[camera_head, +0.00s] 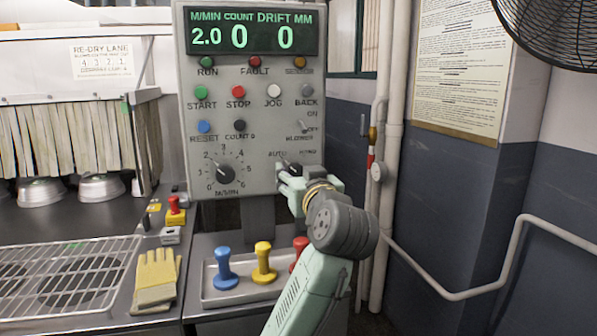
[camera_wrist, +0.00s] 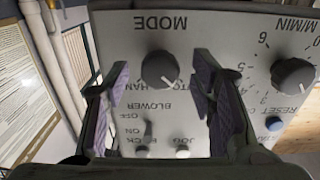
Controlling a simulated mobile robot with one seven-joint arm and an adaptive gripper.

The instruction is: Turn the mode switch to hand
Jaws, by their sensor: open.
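The mode switch is a dark round knob (camera_wrist: 161,70) under the upside-down word MODE in the wrist view. Its white line points to the lower right there, toward the partly hidden AUTO lettering; part of HAND shows beside it. In the head view the switch (camera_head: 288,164) sits low on the grey control panel (camera_head: 240,95), partly covered by my gripper. My gripper (camera_wrist: 160,72) is open, with one finger on each side of the knob in the wrist view. A gap shows between each finger and the knob.
A speed dial (camera_head: 223,172) is left of the switch and the blower toggle (camera_head: 303,126) is above it. A tray of coloured handled stamps (camera_head: 222,297) and yellow gloves (camera_head: 156,278) lie below. Pipes (camera_head: 392,150) run down at the right.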

